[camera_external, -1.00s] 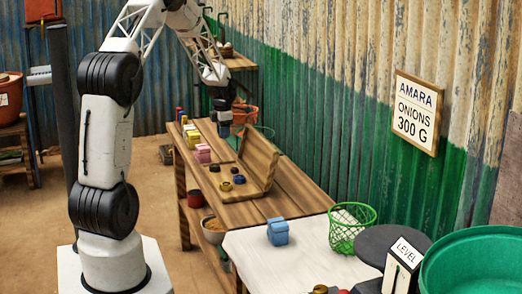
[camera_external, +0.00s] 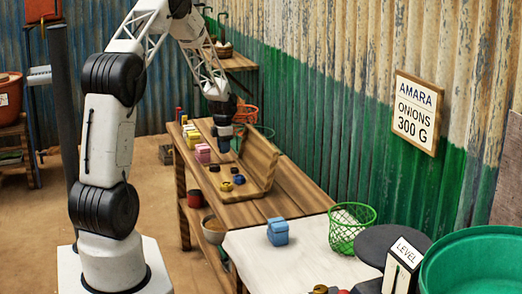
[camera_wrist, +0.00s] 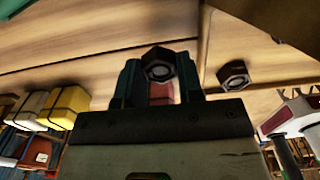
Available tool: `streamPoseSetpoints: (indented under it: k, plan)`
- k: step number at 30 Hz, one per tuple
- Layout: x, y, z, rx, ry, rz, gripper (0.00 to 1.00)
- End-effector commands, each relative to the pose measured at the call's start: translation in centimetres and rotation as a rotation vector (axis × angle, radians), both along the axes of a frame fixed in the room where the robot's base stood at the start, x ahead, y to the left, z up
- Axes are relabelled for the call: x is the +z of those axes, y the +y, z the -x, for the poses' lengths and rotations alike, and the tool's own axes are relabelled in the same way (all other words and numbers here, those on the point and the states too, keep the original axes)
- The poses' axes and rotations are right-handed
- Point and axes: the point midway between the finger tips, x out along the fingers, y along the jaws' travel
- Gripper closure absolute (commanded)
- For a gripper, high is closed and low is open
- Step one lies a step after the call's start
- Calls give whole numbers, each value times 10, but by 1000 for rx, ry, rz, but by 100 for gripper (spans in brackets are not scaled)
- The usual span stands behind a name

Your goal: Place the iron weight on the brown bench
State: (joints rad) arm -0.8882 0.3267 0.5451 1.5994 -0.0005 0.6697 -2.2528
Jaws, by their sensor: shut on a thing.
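My gripper (camera_wrist: 160,78) is shut on a dark hexagonal iron weight (camera_wrist: 158,65), which sits between the fingertips in the wrist view. In the external view my gripper (camera_external: 224,147) points down, low over the far part of the brown wooden bench (camera_external: 290,193), left of the upright wooden board. The held weight is too small to make out there, and I cannot tell whether it touches the bench. Another dark hexagonal weight (camera_wrist: 233,75) lies on the wood beside the gripper in the wrist view.
A blue block (camera_external: 277,232) and green basket (camera_external: 352,228) stand on the white surface (camera_external: 262,262).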

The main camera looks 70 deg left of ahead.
Motion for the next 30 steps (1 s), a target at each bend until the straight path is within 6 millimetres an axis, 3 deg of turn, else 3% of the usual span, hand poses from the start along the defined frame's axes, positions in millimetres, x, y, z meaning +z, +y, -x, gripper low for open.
streamPoseSetpoints:
  k: [5, 15, 29, 30]
  plan:
    - [-5, 0, 0, 0, 1, 1, 91]
    - [-36, 0, 0, 0, 0, 0, 91]
    - [-40, 0, 0, 0, 0, 0, 91]
    - [-40, 0, 0, 0, 0, 0, 63]
